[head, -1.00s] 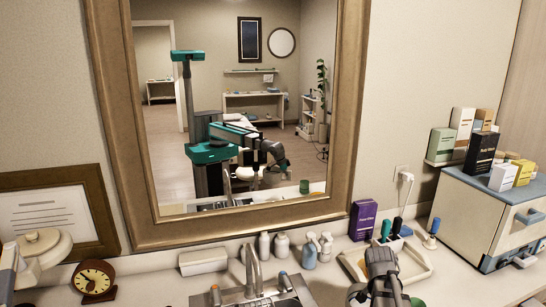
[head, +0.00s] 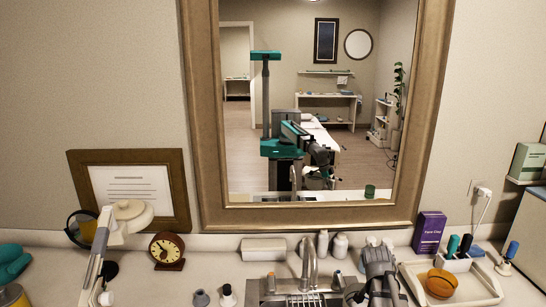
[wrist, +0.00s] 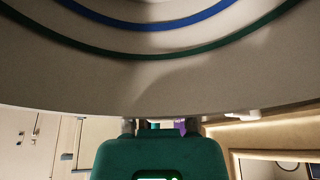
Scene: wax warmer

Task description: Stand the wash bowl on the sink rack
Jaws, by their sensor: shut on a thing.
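The wash bowl (wrist: 160,70) fills the upper part of the wrist view, cream with a blue and a green stripe. My gripper (wrist: 160,126) is shut on it, with the two fingertips at the bowl's lower edge. In the head view my arm reaches down at the bottom, just right of the sink; the jaws and the bowl are below the picture edge. The sink (head: 258,294) is cut off at the bottom, with its tap over it. A slatted metal part, apparently the sink rack (head: 305,300), shows in it only partly.
A clock (head: 167,251) and a lamp (head: 128,217) are at left. A large mirror hangs behind.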

